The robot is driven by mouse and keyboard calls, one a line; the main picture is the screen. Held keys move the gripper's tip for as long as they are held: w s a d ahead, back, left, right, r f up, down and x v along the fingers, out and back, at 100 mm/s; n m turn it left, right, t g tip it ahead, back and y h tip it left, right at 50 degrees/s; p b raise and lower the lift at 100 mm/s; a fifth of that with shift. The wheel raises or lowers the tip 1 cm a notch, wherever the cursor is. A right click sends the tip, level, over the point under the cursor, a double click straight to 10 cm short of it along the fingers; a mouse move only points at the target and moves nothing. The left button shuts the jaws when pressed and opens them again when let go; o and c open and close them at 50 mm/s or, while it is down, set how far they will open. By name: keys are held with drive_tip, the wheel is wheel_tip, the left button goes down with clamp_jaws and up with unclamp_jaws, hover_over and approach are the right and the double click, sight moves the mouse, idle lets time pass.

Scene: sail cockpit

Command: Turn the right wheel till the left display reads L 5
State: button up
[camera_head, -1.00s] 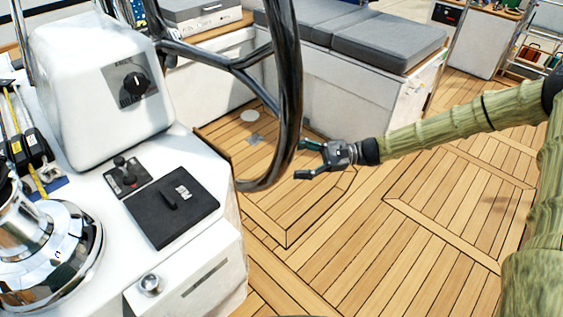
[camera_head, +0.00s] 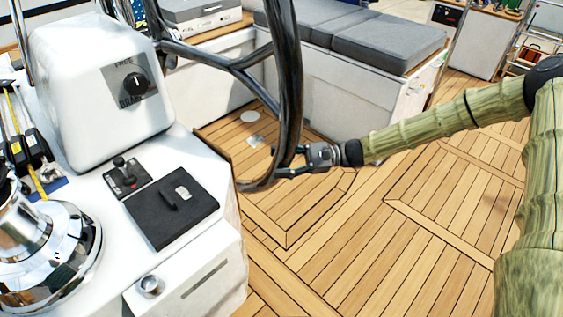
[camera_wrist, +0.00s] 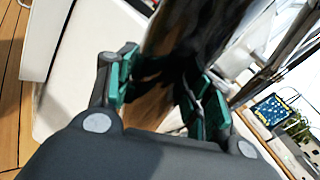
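The black steering wheel (camera_head: 291,90) stands upright in the head view, its rim running down to the lower centre and its spokes to the upper left. My gripper (camera_head: 288,165) is at the lower right part of the rim. In the wrist view the dark rim (camera_wrist: 190,40) lies between the two green-padded fingers of my gripper (camera_wrist: 163,92). The fingers are spread on either side of the rim; whether a pad touches it is not clear. No display with a reading is in view.
A white console with a FREE/BRAKE knob (camera_head: 136,84) stands left of the wheel. Below it are a small lever (camera_head: 122,168), a black hatch (camera_head: 172,207) and a chrome winch (camera_head: 45,250). Grey cushions (camera_head: 375,42) lie on the bench behind. The wooden deck (camera_head: 400,240) is clear.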

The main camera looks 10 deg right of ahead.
sight(273, 183)
drive_tip(key=shift+s+f, duration=0.1)
drive_tip(key=shift+s, duration=0.05)
drive_tip(key=c, duration=0.4)
drive_tip(key=shift+n+y, duration=0.3)
drive_tip(key=shift+n, duration=0.2)
drive_tip(key=f+b, duration=0.1)
drive_tip(key=f, duration=0.1)
drive_tip(key=w+a+f+b, duration=0.1)
drive_tip(key=f+b, duration=0.3)
drive_tip(key=shift+w+a, duration=0.25)
drive_tip(key=shift+w, duration=0.1)
drive_tip(key=shift+w+a+f+b, duration=0.15)
drive_tip(key=shift+f+b, duration=0.3)
drive_tip(key=shift+b, duration=0.05)
drive_tip(key=shift+w+a+f+b, duration=0.15)
drive_tip(key=shift+f+b, duration=0.25)
drive_tip(key=shift+b, duration=0.05)
drive_tip(key=o, duration=1.3)
drive_tip(key=shift+o, duration=0.2)
drive_tip(key=shift+r, duration=0.15)
drive_tip(key=shift+d, duration=0.1)
